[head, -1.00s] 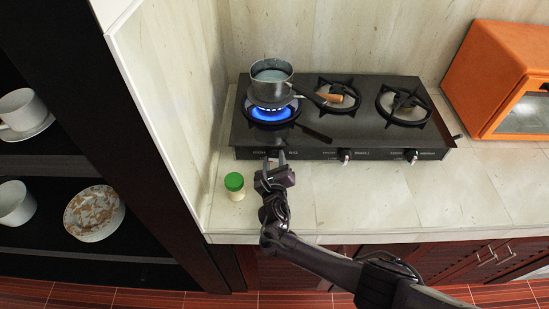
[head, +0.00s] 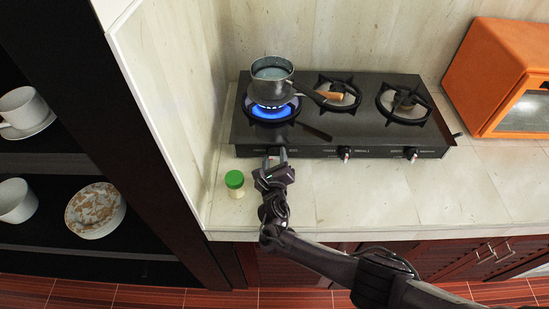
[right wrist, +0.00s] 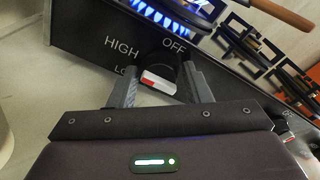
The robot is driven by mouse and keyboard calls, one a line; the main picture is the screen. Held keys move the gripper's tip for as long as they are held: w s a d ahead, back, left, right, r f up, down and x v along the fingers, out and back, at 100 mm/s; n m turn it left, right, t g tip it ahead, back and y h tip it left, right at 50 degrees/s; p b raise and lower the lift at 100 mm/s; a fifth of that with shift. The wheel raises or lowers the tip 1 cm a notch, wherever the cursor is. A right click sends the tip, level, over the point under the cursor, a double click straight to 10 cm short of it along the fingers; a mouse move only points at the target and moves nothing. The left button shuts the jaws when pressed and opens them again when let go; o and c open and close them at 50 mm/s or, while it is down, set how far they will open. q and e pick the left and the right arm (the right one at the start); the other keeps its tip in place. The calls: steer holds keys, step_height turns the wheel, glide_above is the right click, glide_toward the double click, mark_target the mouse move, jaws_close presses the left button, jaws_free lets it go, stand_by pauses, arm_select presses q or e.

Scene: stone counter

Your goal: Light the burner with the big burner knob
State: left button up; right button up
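The black stove (head: 340,118) stands on the counter, and its left burner (head: 270,108) shows a ring of blue flame. The knob below that burner (right wrist: 158,80) shows a white and red grip in the right wrist view, between HIGH, LOW and OFF marks. My right gripper (head: 276,157) is at this knob, its fingers (right wrist: 160,82) spread on either side with visible gaps to the grip. In the head view the gripper hides most of the knob. My left gripper is not in view.
A saucepan (head: 272,82) with a wooden-ended handle sits over the lit burner. A green-capped shaker (head: 235,183) stands just left of my gripper. Two more knobs (head: 345,153) are to the right. An orange oven (head: 505,75) stands at far right; the front right counter is clear.

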steer(key=s, duration=0.2)
steer(key=s+p, duration=0.1)
steer(key=s, duration=0.1)
steer(key=s+r, duration=0.1)
steer(key=s, duration=0.1)
steer(key=shift+s+p, duration=0.35)
steer(key=shift+p, duration=0.05)
steer(key=shift+s, duration=0.55)
steer(key=shift+f, duration=0.1)
